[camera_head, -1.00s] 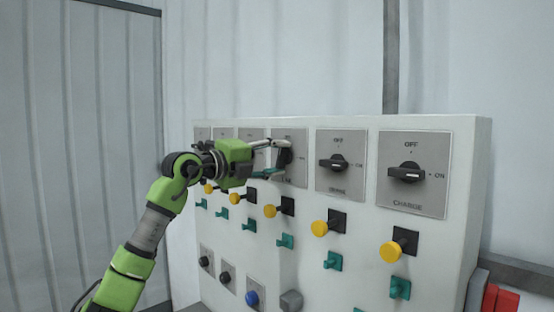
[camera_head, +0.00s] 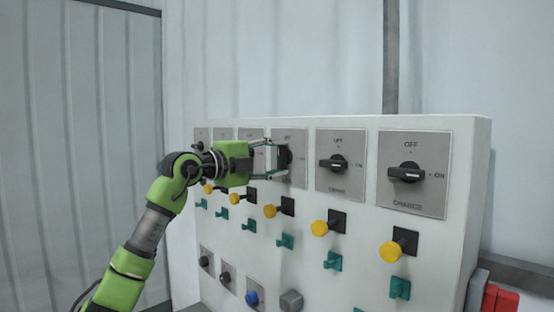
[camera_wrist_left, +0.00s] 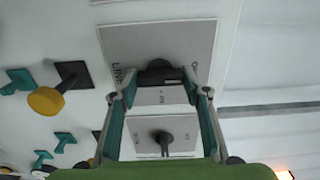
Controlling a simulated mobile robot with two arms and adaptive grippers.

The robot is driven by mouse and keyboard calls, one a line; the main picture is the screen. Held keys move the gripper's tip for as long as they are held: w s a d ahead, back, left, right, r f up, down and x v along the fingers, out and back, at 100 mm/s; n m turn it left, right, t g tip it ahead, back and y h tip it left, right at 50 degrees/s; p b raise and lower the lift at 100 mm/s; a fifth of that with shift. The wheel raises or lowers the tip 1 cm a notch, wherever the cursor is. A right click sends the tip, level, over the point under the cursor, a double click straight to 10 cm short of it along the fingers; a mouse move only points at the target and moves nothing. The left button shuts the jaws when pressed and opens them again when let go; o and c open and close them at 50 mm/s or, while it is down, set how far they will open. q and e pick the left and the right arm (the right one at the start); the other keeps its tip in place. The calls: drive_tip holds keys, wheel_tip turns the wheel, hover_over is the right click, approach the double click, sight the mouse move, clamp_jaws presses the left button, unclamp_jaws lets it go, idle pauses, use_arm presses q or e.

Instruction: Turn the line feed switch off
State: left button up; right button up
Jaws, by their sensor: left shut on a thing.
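The line feed switch (camera_head: 284,158) is a black rotary knob on a grey plate in the panel's top row, just right of my left gripper in the head view. In the left wrist view the knob (camera_wrist_left: 160,76) sits on a plate lettered LINE. My left gripper (camera_head: 268,158) reaches it from the left, one finger above and one below in the head view. It is shut on the knob, with the fingertips (camera_wrist_left: 160,95) on both sides of its bar. The fingers partly hide the knob, so its exact pointing is hard to read. My right gripper is out of view.
Other rotary switches, among them the CHARGE switch (camera_head: 407,172), share the top row. Yellow buttons (camera_head: 392,251) and teal switches (camera_head: 400,288) stick out below. A blue button (camera_head: 252,298) is at the bottom. Open space lies left of the white panel (camera_head: 455,220).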

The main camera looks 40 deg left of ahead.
use_arm(q)
drive_tip(key=o, duration=1.1)
drive_tip(key=shift+s, duration=0.15)
drive_tip(key=shift+s+a, duration=0.2)
drive_tip(key=shift+s, duration=1.75)
drive_tip(key=shift+s+a, duration=0.2)
drive_tip(key=shift+s, duration=1.75)
drive_tip(key=shift+s+a, duration=0.2)
drive_tip(key=shift+s, duration=1.75)
